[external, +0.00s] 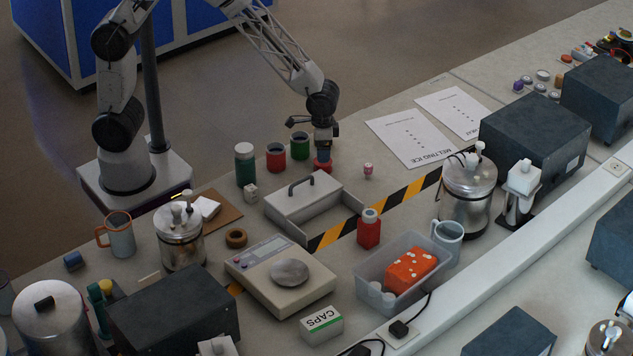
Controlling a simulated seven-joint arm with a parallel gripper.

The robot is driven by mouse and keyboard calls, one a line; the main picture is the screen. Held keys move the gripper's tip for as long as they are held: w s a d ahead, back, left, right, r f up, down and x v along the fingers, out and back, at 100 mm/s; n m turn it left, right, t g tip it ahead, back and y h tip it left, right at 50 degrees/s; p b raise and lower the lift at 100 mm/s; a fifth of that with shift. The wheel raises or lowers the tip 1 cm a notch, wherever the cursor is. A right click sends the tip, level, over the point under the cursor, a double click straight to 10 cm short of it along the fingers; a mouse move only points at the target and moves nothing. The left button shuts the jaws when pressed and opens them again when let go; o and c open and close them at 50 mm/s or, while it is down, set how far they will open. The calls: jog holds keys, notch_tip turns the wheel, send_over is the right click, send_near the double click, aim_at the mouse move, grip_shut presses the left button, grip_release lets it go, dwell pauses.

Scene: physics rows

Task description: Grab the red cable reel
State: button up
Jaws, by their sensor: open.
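A small red round object (322,168), which looks like the red cable reel, sits on the bench behind the grey metal holder with a handle. My gripper (323,155) points down directly over it and hides its upper part. The gripper is open; its fingers are small and dark here, and I cannot tell whether they are around the reel or just above it.
A red pot (276,157), a green pot (299,146) and a green bottle (245,165) stand left of the gripper. The handled metal holder (309,209) is in front. A small pink-and-white item (368,170) and paper sheets (411,142) lie to the right.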

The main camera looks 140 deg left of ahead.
jog(key=shift+f, duration=0.2)
jog(key=shift+a+f, duration=0.15)
jog(key=shift+f, duration=2.35)
jog(key=shift+c, duration=0.3)
jog(key=c, duration=0.8)
jog(key=shift+r, duration=0.1)
jog(key=shift+r, duration=4.95)
